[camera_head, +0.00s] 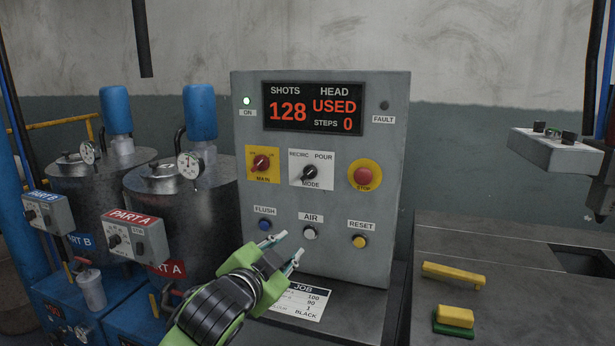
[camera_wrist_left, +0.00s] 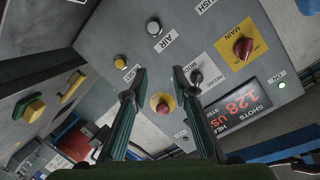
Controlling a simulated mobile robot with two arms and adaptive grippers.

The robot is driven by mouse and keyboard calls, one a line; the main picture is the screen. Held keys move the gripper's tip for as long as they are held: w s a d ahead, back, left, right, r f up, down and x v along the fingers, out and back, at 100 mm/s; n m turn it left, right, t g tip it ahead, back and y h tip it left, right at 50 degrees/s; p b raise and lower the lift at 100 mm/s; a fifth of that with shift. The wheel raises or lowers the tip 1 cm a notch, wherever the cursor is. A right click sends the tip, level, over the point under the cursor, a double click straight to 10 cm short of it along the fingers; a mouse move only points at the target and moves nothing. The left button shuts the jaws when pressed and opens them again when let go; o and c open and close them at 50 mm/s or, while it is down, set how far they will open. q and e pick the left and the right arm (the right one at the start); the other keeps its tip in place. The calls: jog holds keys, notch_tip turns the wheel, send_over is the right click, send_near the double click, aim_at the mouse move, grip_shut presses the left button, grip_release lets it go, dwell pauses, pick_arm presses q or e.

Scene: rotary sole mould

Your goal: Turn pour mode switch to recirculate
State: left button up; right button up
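The pour mode switch (camera_head: 310,172) is a small dark knob on a white plate marked RECIRC, POUR and MODE, in the middle of the grey control panel (camera_head: 384,240). Its pointer seems tilted towards POUR, but it is too small to be sure. My left gripper (camera_head: 289,246) is open and empty, below the switch near the AIR button. In the left wrist view, the mode switch (camera_wrist_left: 196,77) shows just right of the right fingertip of the gripper (camera_wrist_left: 159,69), apart from it as far as I can tell. My right gripper is not in view.
Around the switch are the red MAIN knob (camera_head: 261,163), the red STOP button (camera_head: 362,176), and the FLUSH (camera_head: 265,225), AIR (camera_head: 310,232) and RESET (camera_head: 359,241) buttons. Metal tanks (camera_head: 178,215) stand left. A bench (camera_head: 500,270) with yellow items is right.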

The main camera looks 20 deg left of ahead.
pick_arm(q)
jog(key=m+t, duration=0.1)
jog(key=t, duration=0.1)
send_near(308, 174)
jog(key=s, duration=0.5)
jog(key=w+p, duration=0.2)
jog(key=w, duration=1)
jog(key=shift+w+d, duration=0.15)
jog(key=shift+w, duration=0.25)
jog(key=shift+w+p, duration=0.3)
jog(key=shift+w, duration=0.1)
pick_arm(e)
jog(key=r, duration=0.1)
jog(key=w+r, duration=0.1)
jog(key=shift+a+r, duration=0.25)
jog(key=shift+r, duration=0.1)
jog(key=shift+d, duration=0.1)
pick_arm(q)
jog(key=shift+f, duration=0.1)
grip_shut()
